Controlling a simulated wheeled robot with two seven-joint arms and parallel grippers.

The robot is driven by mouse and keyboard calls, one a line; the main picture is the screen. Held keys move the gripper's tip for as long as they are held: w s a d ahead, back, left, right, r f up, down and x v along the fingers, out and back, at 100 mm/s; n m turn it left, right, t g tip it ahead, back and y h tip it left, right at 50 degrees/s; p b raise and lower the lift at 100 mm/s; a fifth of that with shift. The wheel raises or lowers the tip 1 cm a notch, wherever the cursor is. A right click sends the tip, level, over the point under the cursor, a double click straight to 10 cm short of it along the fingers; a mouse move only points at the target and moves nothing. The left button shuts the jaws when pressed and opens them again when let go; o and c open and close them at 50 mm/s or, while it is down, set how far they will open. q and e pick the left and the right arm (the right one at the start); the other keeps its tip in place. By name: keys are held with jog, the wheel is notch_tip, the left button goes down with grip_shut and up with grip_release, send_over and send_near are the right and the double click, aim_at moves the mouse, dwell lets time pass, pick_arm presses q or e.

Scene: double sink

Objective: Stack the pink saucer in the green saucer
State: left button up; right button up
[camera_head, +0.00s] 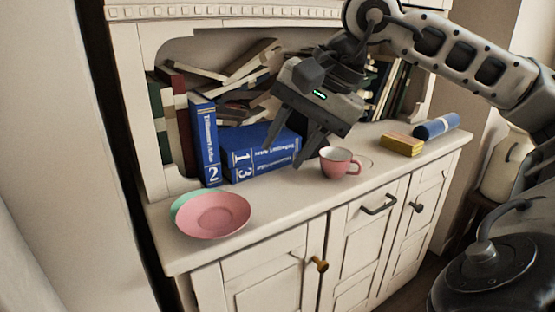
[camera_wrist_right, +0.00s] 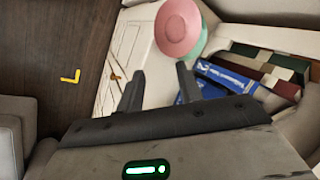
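The pink saucer (camera_head: 213,215) is at the left end of the white cabinet top. It overlaps the green saucer (camera_head: 180,203), of which only a rim strip shows at its upper left. The pink one sits off-centre; I cannot tell how fully it rests inside. In the right wrist view the pink saucer (camera_wrist_right: 177,27) and a strip of the green saucer (camera_wrist_right: 208,30) show beyond the fingers. My right gripper (camera_head: 288,150) is open and empty, above the cabinet, right of the saucers and in front of the blue books. My left gripper is not in view.
A yellow box (camera_head: 402,145) and a blue cylinder (camera_head: 436,126) lie further right. The top between saucers and cup is clear.

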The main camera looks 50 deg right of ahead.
aim_at(242, 219)
jog(key=shift+s+r, duration=0.1)
jog(key=shift+s, duration=0.05)
jog(key=x, duration=1.6)
